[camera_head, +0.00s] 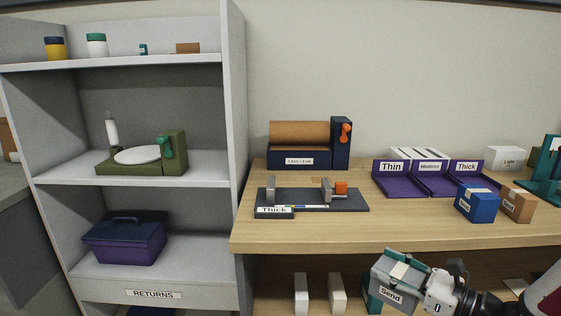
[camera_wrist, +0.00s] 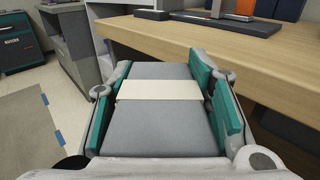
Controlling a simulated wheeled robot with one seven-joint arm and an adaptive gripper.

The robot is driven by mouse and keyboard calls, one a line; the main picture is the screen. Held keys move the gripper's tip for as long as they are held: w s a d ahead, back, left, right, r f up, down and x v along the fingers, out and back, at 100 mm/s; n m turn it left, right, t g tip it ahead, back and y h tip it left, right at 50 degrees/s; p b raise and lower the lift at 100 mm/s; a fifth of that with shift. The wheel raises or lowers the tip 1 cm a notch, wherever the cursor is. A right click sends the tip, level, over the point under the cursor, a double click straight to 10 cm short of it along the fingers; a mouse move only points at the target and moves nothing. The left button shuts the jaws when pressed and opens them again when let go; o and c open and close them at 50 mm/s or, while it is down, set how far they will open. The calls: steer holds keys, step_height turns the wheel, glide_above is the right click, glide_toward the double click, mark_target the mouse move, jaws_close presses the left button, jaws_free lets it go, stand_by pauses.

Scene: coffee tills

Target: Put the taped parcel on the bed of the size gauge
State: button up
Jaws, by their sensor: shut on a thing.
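The taped parcel (camera_wrist: 158,122) is a grey box with a cream tape band across it. My gripper (camera_head: 402,278) is shut on it, and in the wrist view a teal finger pad lies along each side of the box. In the head view the parcel (camera_head: 385,290) has a label reading "Send" and is in front of the table's front edge. The size gauge has a dark flat bed (camera_head: 345,203) with two grey upright jaws, an orange knob and a coloured strip. A plate reading "Thick" stands at its front left. The bed between the jaws looks empty.
The wooden table (camera_head: 400,230) has bare room right of the gauge. Purple trays marked Thin (camera_head: 397,184), Medium and Thick stand behind. A blue box (camera_head: 476,204) and a brown box (camera_head: 517,205) sit at the right. A paper-roll stand (camera_head: 310,150) is behind the gauge.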

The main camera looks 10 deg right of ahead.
steer(key=a+f+n+g+y, duration=0.2)
steer(key=a+n+g+y, duration=0.1)
steer(key=a, duration=0.7)
step_height(320, 180, up, 10)
steer(key=m+t+h+p, duration=0.5)
steer(key=h+p, duration=0.1)
steer(key=p, duration=1)
steer(key=shift+d+f, duration=0.15)
steer(key=shift+d, duration=0.1)
